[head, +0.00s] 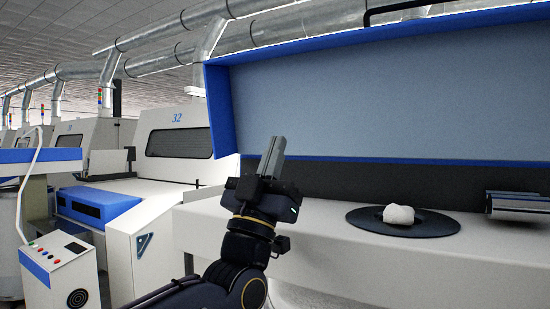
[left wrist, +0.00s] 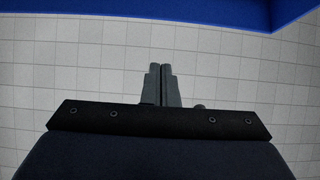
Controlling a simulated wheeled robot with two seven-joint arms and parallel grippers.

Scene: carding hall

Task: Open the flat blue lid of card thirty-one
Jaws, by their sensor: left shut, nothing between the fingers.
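The flat blue lid (head: 385,110) stands raised at the right of the head view, its grey-blue inner face framed in blue. A black bar (head: 425,7) shows at its top edge, partly cut off. Below it lies the machine's white top (head: 320,240). My left gripper (head: 273,150) points up in front of the lid's lower left part, fingers shut and empty. In the left wrist view the shut fingers (left wrist: 161,84) point toward a blue edge (left wrist: 200,10), apart from it in the picture. Whether they touch the lid, I cannot tell. My right gripper is not in view.
On the white top is a round black plate (head: 365,221) with a white fibre lump (head: 399,215), and a metal roller (head: 520,205) at the right. Another machine marked 32 (head: 178,140) stands behind left. A white control box (head: 60,275) stands at lower left.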

